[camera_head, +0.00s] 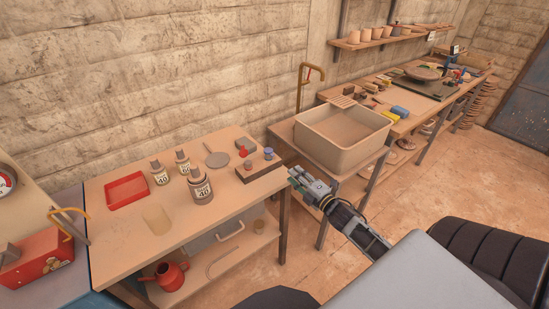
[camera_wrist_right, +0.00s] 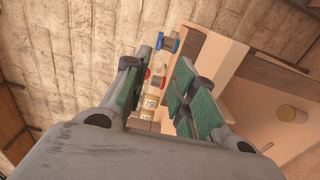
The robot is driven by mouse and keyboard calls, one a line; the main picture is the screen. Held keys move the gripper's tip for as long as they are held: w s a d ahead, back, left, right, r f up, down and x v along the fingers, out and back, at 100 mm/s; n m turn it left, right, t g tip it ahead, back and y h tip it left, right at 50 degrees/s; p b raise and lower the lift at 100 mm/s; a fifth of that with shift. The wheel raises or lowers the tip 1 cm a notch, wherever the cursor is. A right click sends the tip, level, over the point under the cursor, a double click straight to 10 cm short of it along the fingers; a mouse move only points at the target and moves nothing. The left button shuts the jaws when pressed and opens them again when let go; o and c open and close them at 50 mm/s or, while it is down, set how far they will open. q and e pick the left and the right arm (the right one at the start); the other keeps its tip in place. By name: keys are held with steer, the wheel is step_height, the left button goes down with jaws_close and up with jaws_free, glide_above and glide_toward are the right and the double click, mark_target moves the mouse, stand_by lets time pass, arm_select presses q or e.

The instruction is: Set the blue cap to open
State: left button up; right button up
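A dark brown block (camera_head: 262,180) lies at the right end of the near workbench. A small blue cap (camera_head: 268,153) stands up at its far right side, beside a small red cap (camera_head: 247,164). In the right wrist view a blue piece (camera_wrist_right: 160,41) shows beyond the fingertips, with red pieces below it. Whether the cap is open or closed is too small to tell. My right gripper (camera_head: 296,181) is just right of the block, apart from the caps. In the wrist view its fingers (camera_wrist_right: 157,88) are spread with nothing held between them. My left gripper is out of view.
Labelled bottles (camera_head: 201,188), a grey disc (camera_head: 217,159) and a red tray (camera_head: 126,190) are on the workbench (camera_head: 120,250). A beige basin (camera_head: 345,150) stands close behind my right gripper. The bench front is mostly clear.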

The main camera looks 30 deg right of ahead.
mark_target(270, 152)
steer(key=shift+w, duration=0.15)
stand_by(0.4)
steer(key=shift+w+a+p, duration=0.15)
steer(key=shift+w+p, duration=0.05)
steer(key=shift+w, duration=2.05)
steer(key=shift+w+a+p, duration=0.2)
steer(key=shift+w, duration=2)
steer(key=shift+w+a+p, duration=0.15)
steer(key=shift+w+p, duration=0.05)
steer(key=shift+w, duration=2.05)
jaws_close()
